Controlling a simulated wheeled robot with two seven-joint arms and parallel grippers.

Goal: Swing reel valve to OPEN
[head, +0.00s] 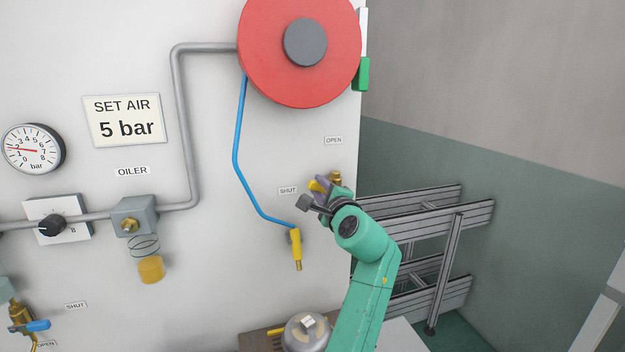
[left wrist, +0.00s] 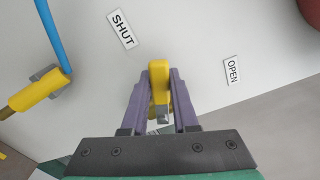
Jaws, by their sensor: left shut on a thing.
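The reel valve has a yellow lever (head: 315,186) and a brass body (head: 336,178) on the white wall panel. The lever points left from the body, toward the SHUT label (head: 288,190); the OPEN label (head: 334,140) is above the valve. My left gripper (head: 322,194) is at the lever. In the left wrist view its purple fingers (left wrist: 159,95) are shut on the yellow lever (left wrist: 159,72), whose end shows between them. There the SHUT label (left wrist: 121,29) is upper left and the OPEN label (left wrist: 232,71) is right. The gripper hides part of the valve. My right gripper is not in view.
A red hose reel (head: 265,75) is above, with a blue hose (head: 238,130) running down to a yellow nozzle (head: 296,245) left of my gripper. A metal rack (head: 455,240) stands behind at right. A rounded grey object (head: 306,335) is below.

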